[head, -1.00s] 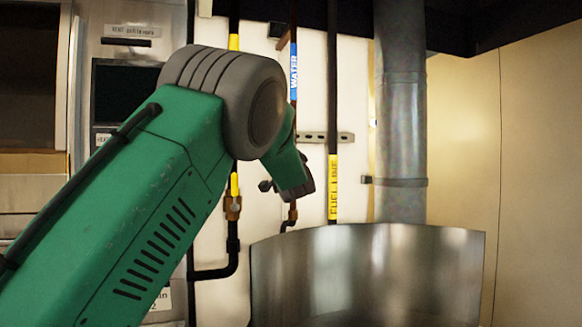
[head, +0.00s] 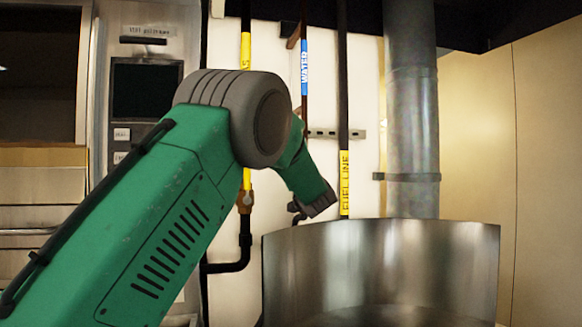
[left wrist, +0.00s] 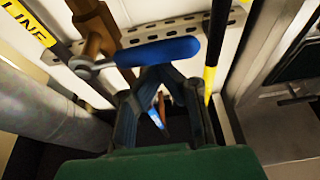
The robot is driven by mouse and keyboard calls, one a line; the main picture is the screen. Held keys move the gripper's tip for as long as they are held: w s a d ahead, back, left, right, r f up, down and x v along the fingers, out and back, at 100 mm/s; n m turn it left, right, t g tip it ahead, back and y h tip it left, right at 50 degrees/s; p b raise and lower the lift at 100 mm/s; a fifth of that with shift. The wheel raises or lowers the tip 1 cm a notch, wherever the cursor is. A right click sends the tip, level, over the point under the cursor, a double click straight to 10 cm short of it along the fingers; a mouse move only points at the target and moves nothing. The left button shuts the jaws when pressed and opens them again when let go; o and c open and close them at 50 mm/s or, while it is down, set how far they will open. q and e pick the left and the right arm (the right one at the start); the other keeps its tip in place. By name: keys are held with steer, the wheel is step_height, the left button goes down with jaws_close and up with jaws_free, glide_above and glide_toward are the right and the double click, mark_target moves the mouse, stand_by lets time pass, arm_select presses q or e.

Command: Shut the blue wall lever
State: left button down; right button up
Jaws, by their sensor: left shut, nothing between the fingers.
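The blue lever (left wrist: 158,51) shows in the left wrist view, lying nearly crosswise. Its left end meets a grey pivot (left wrist: 82,66) beside a copper-brown pipe (left wrist: 96,28). My left gripper (left wrist: 158,74) is shut and empty. Its fingertips meet at the lever's lower edge in that view, around the middle of the handle; I cannot tell if they touch it. My right gripper is in neither view.
A large steel kettle (head: 380,270) stands at the lower right, close to my forearm's end. A grey flue (head: 412,120) rises behind it. Pipes labelled WATER (head: 304,68) and FUEL LINE (head: 345,185) run down the wall. An oven panel (head: 146,90) is at left.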

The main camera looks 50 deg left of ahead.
arm_select(q)
steer(key=shift+s+a+f+n, duration=0.1)
steer(key=shift+a+f+n, duration=0.1)
steer(key=shift+a+n, duration=0.15)
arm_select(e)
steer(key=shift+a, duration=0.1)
arm_select(q)
steer(key=r+p, duration=0.2)
steer(key=a+r+p, duration=0.1)
steer(key=r, duration=0.1)
steer(key=shift+p, duration=0.4)
steer(key=b+v, duration=0.3)
steer(key=v, duration=0.8)
steer(key=shift+w+d+r, duration=0.3)
steer(key=shift+d+r, duration=0.05)
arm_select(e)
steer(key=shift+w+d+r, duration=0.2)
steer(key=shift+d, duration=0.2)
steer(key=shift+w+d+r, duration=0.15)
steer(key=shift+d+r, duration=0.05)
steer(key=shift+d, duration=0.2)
